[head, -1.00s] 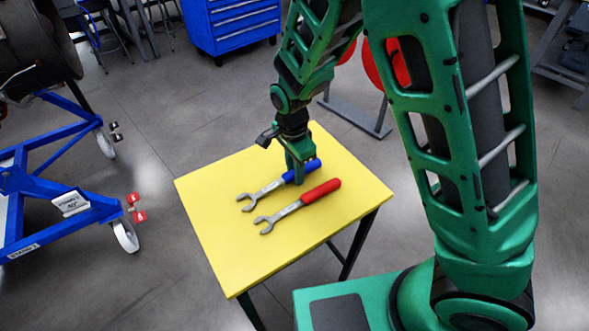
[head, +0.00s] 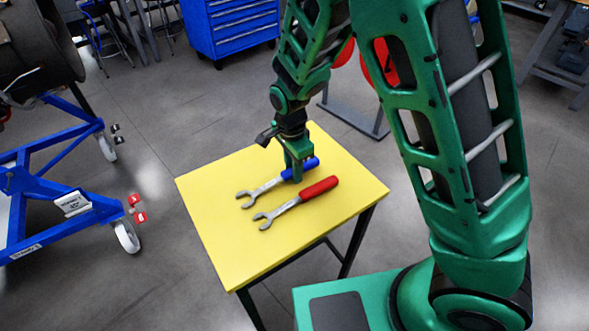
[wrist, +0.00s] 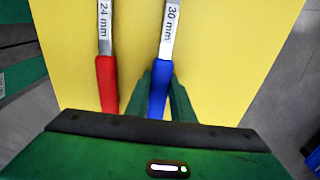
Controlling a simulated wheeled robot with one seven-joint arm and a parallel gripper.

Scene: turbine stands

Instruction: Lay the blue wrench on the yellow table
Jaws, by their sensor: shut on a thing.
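The blue wrench (head: 266,190) has a blue handle and a grey open-ended head, and it is over the yellow table (head: 232,236). My gripper (head: 297,176) points down and is shut on its blue handle. In the wrist view the blue handle (wrist: 159,92) is between the two green fingers (wrist: 162,92), with "30 mm" on the shank. The wrench looks flat on or very close to the table top; I cannot tell whether it touches. The far end of the handle is partly hidden by my gripper.
A red-handled wrench (head: 299,201), marked "24 mm" in the wrist view (wrist: 106,80), lies beside the blue one, apart from it. A blue wheeled stand (head: 60,215) is at left and a blue drawer cabinet (head: 232,25) behind. The table's front left is clear.

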